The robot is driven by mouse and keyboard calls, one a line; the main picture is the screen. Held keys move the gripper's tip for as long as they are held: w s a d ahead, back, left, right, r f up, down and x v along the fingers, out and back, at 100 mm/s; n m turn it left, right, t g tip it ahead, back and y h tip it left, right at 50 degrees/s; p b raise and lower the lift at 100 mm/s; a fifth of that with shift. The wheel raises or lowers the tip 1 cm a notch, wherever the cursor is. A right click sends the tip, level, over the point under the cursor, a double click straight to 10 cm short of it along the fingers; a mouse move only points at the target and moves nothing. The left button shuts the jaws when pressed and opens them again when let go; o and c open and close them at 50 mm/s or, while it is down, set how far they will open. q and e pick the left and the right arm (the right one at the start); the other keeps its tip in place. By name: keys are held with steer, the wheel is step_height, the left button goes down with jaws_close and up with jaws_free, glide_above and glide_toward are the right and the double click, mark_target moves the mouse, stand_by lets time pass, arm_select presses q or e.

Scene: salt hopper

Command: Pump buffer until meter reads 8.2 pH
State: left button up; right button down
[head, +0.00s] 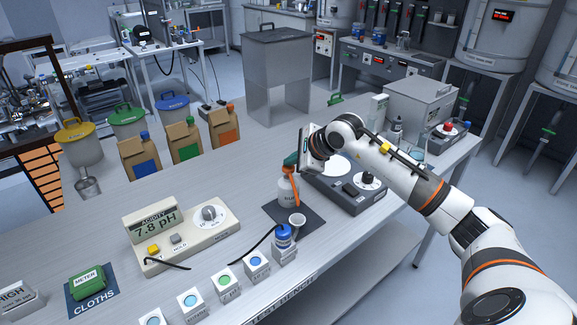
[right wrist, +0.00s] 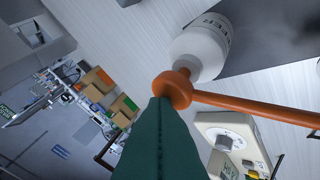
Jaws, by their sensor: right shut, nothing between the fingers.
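The acidity meter (head: 180,230) stands on the bench at the left of the head view and reads 7.8 pH. The white buffer bottle (head: 287,193) with an orange pump (head: 288,171) stands upright on a dark mat (head: 312,217). A small pale cup (head: 297,221) is just in front of it. My right gripper (head: 291,160) is shut and empty, its dark green fingertips at the top of the pump. In the right wrist view the fingers (right wrist: 163,108) meet the orange pump head (right wrist: 178,87); touching or just above, I cannot tell. My left gripper is out of view.
A blue-topped holder (head: 284,241) with a black cable stands in front of the mat. Several small white pots line the front edge. Bags (head: 139,156) stand at the back left.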

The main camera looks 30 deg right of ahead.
mark_target(292, 169)
steer(key=shift+f, duration=0.35)
steer(key=shift+r, duration=0.1)
stand_by(0.3)
steer(key=shift+r+p, duration=0.35)
steer(key=shift+r, duration=0.75)
steer(key=shift+r+p, duration=1.4)
steer(key=shift+r, duration=1.15)
steer(key=shift+f, duration=0.1)
